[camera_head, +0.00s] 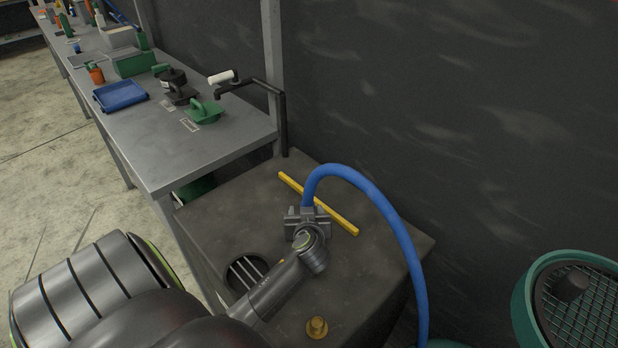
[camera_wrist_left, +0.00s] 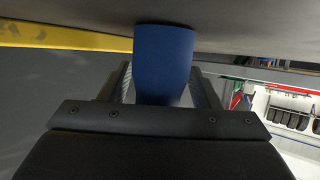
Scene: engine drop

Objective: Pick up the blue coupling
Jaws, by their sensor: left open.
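The blue coupling (camera_wrist_left: 165,62) is a smooth blue cylinder in the left wrist view. It stands against a grey surface and sits between the two fingers of my left gripper (camera_wrist_left: 168,85). The fingers are open, one on each side of it; I cannot tell whether either touches it. In the head view, my left gripper (camera_head: 307,214) is over the dark block at the lower end of a blue hose (camera_head: 375,193). The gripper hides most of the coupling there. My right gripper is not in view.
A yellow bar (camera_head: 318,203) lies on the dark block (camera_head: 235,215) beside the gripper. A round slatted opening (camera_head: 246,272) and a brass fitting (camera_head: 317,327) are on the block's top. A grey workbench (camera_head: 190,160) with tools stands behind left. A green-rimmed mesh basket (camera_head: 585,310) is at right.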

